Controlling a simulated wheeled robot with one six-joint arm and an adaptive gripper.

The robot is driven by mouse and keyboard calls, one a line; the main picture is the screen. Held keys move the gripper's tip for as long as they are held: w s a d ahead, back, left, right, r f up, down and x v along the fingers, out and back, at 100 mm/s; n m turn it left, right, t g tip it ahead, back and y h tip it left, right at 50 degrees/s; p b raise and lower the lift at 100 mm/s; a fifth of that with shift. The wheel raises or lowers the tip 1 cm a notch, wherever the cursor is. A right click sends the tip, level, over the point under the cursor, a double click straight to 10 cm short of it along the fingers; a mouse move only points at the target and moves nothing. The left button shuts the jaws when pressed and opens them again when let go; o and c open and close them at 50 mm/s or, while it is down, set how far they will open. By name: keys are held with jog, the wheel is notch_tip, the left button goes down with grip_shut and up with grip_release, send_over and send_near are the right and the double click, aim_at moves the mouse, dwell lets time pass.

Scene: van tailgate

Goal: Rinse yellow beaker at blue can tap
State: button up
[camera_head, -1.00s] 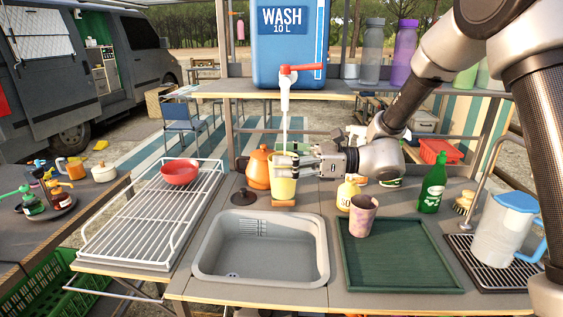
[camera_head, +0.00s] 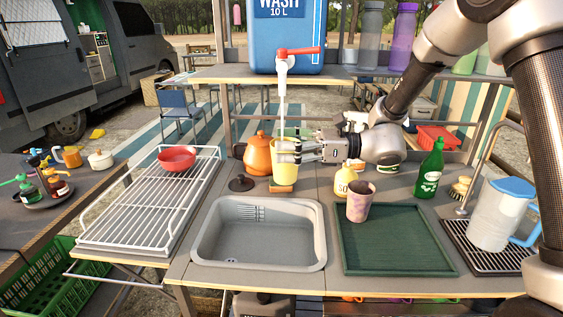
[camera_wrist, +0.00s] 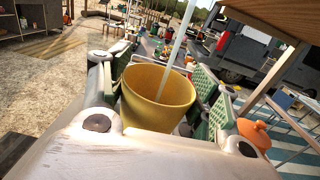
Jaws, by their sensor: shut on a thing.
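The yellow beaker (camera_head: 285,173) is upright in my gripper (camera_head: 290,152), whose fingers are shut around its side. It is below the tap (camera_head: 283,66) of the blue can (camera_head: 264,45) marked WASH 10 L. The tap's red lever points right. A pale water stream (camera_head: 282,112) falls from the spout towards the beaker. In the wrist view the beaker (camera_wrist: 155,95) sits between the green finger pads, and the stream goes into its mouth. I cannot tell how much water is inside.
The grey sink (camera_head: 262,250) is in front of the beaker. An orange pot (camera_head: 257,157) stands close at its left, and a small orange block (camera_head: 282,188) is just below it. A pink cup (camera_head: 359,205) stands on the green tray (camera_head: 400,255). The wire rack (camera_head: 145,215) is left.

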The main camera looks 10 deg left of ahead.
aim_at(273, 159)
dwell(0.4)
jog(key=shift+a, duration=0.5)
jog(key=shift+s, duration=0.1)
jog(key=shift+s+a, duration=0.25)
jog(key=shift+s, duration=1.7)
jog(key=shift+s+a, duration=0.2)
jog(key=shift+s, duration=1.7)
jog(key=s+r, duration=0.4)
jog(key=s, duration=0.1)
jog(key=shift+a, duration=0.3)
